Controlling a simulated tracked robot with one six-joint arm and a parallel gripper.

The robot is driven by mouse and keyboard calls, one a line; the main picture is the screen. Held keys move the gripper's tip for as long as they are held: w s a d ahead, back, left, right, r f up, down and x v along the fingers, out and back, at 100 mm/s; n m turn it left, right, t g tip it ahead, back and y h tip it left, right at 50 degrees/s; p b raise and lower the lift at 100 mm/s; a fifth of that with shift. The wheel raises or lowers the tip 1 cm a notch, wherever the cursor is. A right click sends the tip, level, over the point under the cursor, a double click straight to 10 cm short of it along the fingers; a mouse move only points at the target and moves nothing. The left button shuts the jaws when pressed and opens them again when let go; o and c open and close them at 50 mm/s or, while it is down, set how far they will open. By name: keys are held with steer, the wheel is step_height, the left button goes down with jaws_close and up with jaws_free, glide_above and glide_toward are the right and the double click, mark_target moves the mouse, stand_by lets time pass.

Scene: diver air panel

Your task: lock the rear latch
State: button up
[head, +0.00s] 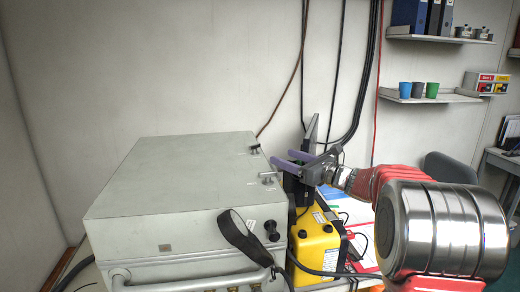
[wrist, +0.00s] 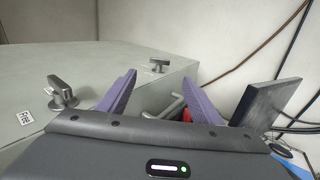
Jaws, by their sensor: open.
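The rear latch (head: 254,149) is a small metal lever on a post, at the far right edge of the grey case's lid (head: 170,175). It also shows in the wrist view (wrist: 158,66), beyond my fingertips and between them in the picture. A second, nearer latch (head: 267,178) sits on the same edge; in the wrist view (wrist: 62,92) it is at left, beside a small printed label. My gripper (head: 282,160) has purple fingers, spread and empty, just right of the lid edge. The wrist view shows both fingers (wrist: 158,80) apart, touching neither latch.
A yellow unit (head: 316,243) stands right of the case, below my gripper. A dark upright panel (wrist: 268,102) is close to my right finger in the wrist view. Cables (head: 372,80) hang on the wall behind. A black strap (head: 245,240) hangs over the case front.

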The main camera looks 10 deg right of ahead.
mark_target(256, 146)
steer(key=x, duration=1.3)
steer(key=shift+w+a, duration=0.15)
steer(key=shift+c, duration=0.7)
steer(key=c, duration=0.9)
